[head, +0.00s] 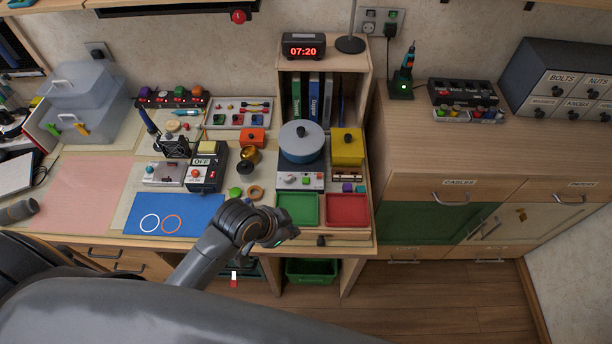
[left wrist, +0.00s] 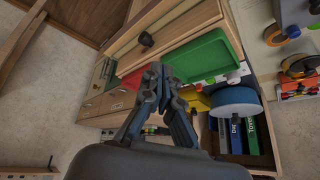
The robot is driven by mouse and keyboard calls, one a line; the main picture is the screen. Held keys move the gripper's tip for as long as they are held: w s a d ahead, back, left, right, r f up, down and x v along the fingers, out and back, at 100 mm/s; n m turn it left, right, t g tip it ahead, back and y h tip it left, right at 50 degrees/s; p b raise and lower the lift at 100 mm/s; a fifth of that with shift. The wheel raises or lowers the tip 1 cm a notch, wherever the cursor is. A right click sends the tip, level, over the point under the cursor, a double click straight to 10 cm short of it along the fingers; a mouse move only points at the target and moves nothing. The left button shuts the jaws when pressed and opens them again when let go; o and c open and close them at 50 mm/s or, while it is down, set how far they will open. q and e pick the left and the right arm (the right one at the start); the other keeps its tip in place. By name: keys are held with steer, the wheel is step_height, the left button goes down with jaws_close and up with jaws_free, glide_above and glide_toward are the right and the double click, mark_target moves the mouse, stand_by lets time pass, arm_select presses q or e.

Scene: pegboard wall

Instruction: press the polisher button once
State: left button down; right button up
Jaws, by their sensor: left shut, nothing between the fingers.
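No label reading polisher is legible, so I cannot tell for certain which device it is. A dark box marked OFF (head: 207,166) stands on the desk left of the middle. A low grey device (head: 163,174) with a small red part sits left of it. A gold ball on a dark cup (head: 249,157) is to its right. My left gripper (head: 289,235) is shut and empty at the desk's front, near the green tray (head: 297,209). In the left wrist view its closed fingertips (left wrist: 154,74) show before the trays. My right gripper is not in view.
A red tray (head: 347,209) lies right of the green one. Behind them is a blue pot (head: 302,145) with a grey lid. A blue mat (head: 174,215) with two rings lies front left. A drawer knob (head: 321,240) sticks out at the front edge.

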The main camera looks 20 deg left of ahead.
arm_select(q)
steer(key=w+d+m+t+h, duration=0.15)
steer(key=w+m, duration=0.35)
steer(key=w, duration=0.6)
step_height(320, 180, up, 2)
steer(key=m, duration=0.3)
glide_above(303, 181)
steer(key=shift+r+t+h, duration=0.2)
steer(key=shift+t+h, duration=0.25)
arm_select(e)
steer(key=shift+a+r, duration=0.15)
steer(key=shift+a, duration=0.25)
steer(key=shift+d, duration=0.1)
arm_select(q)
steer(key=shift+f, duration=0.15)
step_height(303, 181, down, 8)
steer(key=b, duration=0.6)
steer(key=shift+f+b, duration=0.35)
steer(key=shift+b, duration=0.15)
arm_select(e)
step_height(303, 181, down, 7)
arm_select(q)
steer(key=shift+r, duration=0.1)
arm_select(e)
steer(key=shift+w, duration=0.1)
